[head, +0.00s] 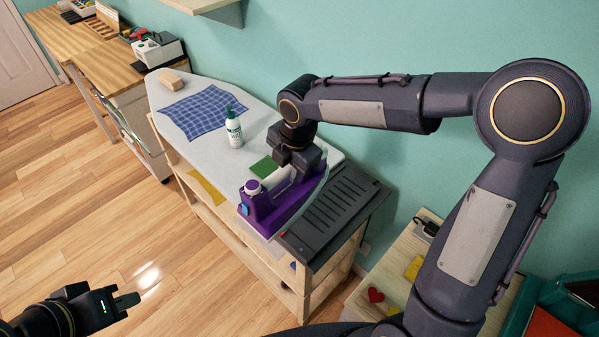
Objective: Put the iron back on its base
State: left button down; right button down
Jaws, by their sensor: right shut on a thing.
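The purple iron (264,212), with a blue part and a pale cap, is at the near right end of the white ironing board. My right gripper (298,172) reaches down from above and is shut on the iron. The gripper hides part of the iron, and I cannot tell whether the iron touches the surface below. A dark grey ridged base (345,205) lies just right of the iron. My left gripper (124,301) is low at the left, over the floor, away from the board; its finger gap is not clear.
The ironing board (190,148) carries a blue checked cloth (203,107), a white-and-green bottle (234,129), a wooden block (171,78) and a green patch (264,167). A wooden table (397,257) stands at the right. The wall is close behind; floor at the left is clear.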

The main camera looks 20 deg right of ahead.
jog(key=d+f, duration=0.1)
jog(key=d, duration=0.1)
jog(key=w+d+f+b, duration=0.1)
jog(key=d, duration=0.2)
jog(key=w+d+f, duration=0.1)
jog(key=d, duration=0.2)
jog(key=shift+f, duration=0.35)
jog(key=w+d+f+b, duration=0.1)
jog(key=d+f+b, duration=0.3)
jog(key=f+b, duration=0.2)
notch_tip(320, 180, down, 3)
jog(key=shift+w+d+r, duration=0.15)
jog(key=shift+d+r, duration=0.05)
jog(key=shift+f, duration=0.1)
jog(key=c, duration=1.2)
grip_release()
jog(key=shift+f, duration=0.1)
